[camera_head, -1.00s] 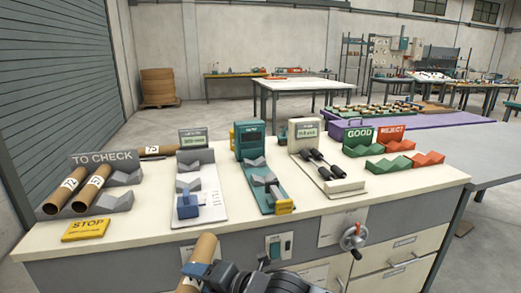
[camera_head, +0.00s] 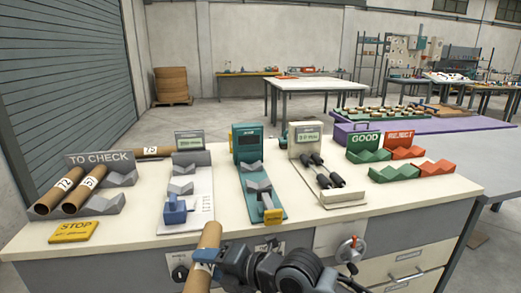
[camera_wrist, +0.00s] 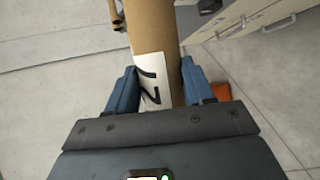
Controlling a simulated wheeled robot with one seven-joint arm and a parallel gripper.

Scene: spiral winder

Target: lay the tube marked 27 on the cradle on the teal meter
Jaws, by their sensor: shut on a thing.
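My gripper (camera_head: 214,258) is shut on a brown cardboard tube (camera_head: 211,236) in front of the bench. In the wrist view my gripper (camera_wrist: 155,88) has blue fingers on both sides of the tube (camera_wrist: 152,28), and its white label shows a 2 and a 7. The teal meter (camera_head: 249,143) stands on the bench, up and to the right of the tube. Its grey cradle (camera_head: 258,187) has V notches and sits on a teal base plate with a yellow block at the front end. No tube lies on this cradle.
Tubes marked 72 and 57 lie on the TO CHECK rack (camera_head: 110,160); a tube marked 75 (camera_head: 150,151) lies behind. A grey-white meter (camera_head: 189,143) and a cream meter (camera_head: 305,140) flank the teal one. Green GOOD (camera_head: 394,173) and red REJECT (camera_head: 435,169) racks stand right.

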